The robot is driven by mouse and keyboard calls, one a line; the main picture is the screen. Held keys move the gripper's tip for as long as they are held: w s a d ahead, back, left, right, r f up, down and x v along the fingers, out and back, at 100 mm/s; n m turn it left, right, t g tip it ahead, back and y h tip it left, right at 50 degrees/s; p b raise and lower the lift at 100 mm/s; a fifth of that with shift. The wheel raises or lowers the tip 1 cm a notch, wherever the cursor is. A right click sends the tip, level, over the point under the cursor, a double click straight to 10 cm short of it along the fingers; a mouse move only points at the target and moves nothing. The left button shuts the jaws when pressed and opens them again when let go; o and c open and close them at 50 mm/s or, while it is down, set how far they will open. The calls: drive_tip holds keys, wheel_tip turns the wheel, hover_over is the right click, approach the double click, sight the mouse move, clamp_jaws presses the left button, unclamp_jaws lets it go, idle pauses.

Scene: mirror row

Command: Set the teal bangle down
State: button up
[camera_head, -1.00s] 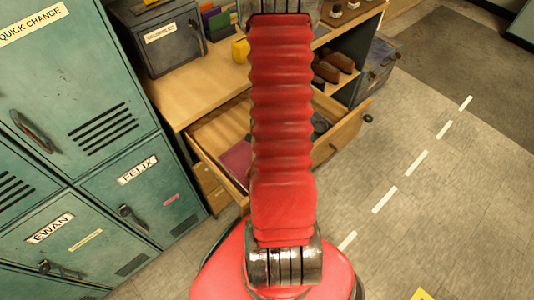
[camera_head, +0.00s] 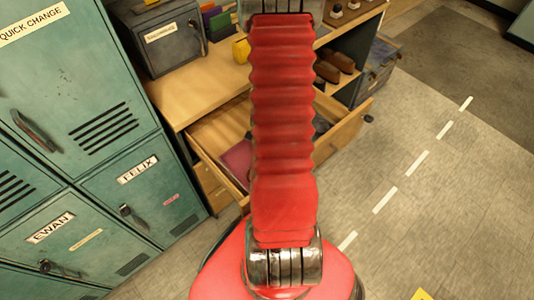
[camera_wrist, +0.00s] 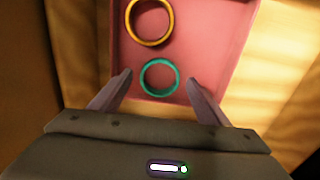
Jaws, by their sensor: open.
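The teal bangle (camera_wrist: 160,61) lies on a pink tray (camera_wrist: 208,38), between the spread fingers of my gripper (camera_wrist: 160,77) in the wrist view. My gripper is open, with a gap between each finger and the ring. A gold bangle (camera_wrist: 150,43) lies on the same tray just beyond the teal one, apart from it. In the head view the tray (camera_head: 237,158) shows in part inside an open drawer. My red arm hides the bangles and my fingers there.
The wooden drawer (camera_head: 350,132) is pulled out below a desk top (camera_head: 190,97). Green lockers (camera_head: 85,90) stand close on the left. A dark metal box (camera_head: 160,38) sits on the desk. Brown shoes (camera_head: 335,62) are on a shelf at right.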

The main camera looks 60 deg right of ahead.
wheel_tip(320, 180, up, 11)
idle(0.7)
idle(0.6)
drive_tip(key=w+a+r+n+t+h, duration=0.15)
drive_tip(key=w+a+r+n, duration=0.25)
drive_tip(key=a+r+n, duration=0.5)
drive_tip(key=w+a+r+n+t, duration=0.25)
drive_tip(key=a+r+n, duration=0.25)
drive_tip(key=a+r, duration=0.7)
drive_tip(key=s+a+r+n, duration=0.2)
drive_tip(key=a+n, duration=0.1)
drive_tip(key=a, duration=0.2)
drive_tip(key=s+a+r+n+t+y, duration=0.1)
drive_tip(key=a+r+n, duration=0.1)
drive_tip(key=a, duration=0.3)
drive_tip(key=shift+s+a+n+t, duration=0.3)
drive_tip(key=shift+s+n, duration=0.1)
drive_tip(key=shift+n, duration=0.4)
drive_tip(key=shift+d+y, duration=0.1)
drive_tip(key=shift+y, duration=0.15)
